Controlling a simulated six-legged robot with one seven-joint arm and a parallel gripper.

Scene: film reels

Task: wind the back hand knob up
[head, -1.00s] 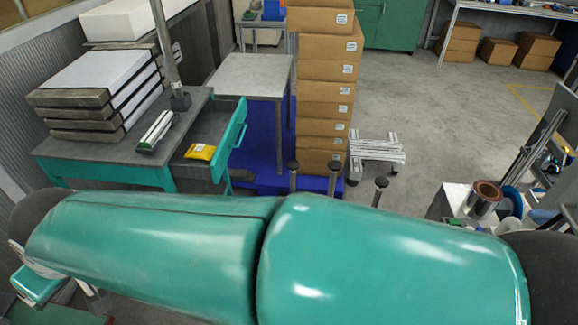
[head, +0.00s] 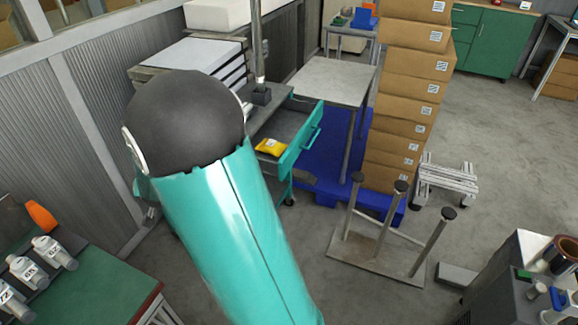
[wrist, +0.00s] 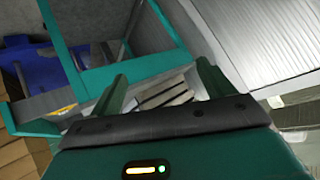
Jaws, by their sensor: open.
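No part that I can surely call the back hand knob shows. A floor stand (head: 375,258) in the head view has three grey posts with dark round caps: a back left cap (head: 357,177), a middle cap (head: 400,187) and a front right cap (head: 448,213). I cannot tell whether any of these is a hand knob. My gripper (wrist: 162,72) shows in the wrist view with its two teal fingers apart and nothing between them. Beyond it are a teal frame and pale slatted pieces. My arm hides my gripper in the head view.
A bench drawer (head: 300,140) stands open with a yellow packet (head: 271,147) in it. Tall stacked cartons (head: 411,110) stand on a blue pallet. A green bench (head: 95,275) with bottles is at lower left. Clear floor (head: 520,150) lies right of the cartons.

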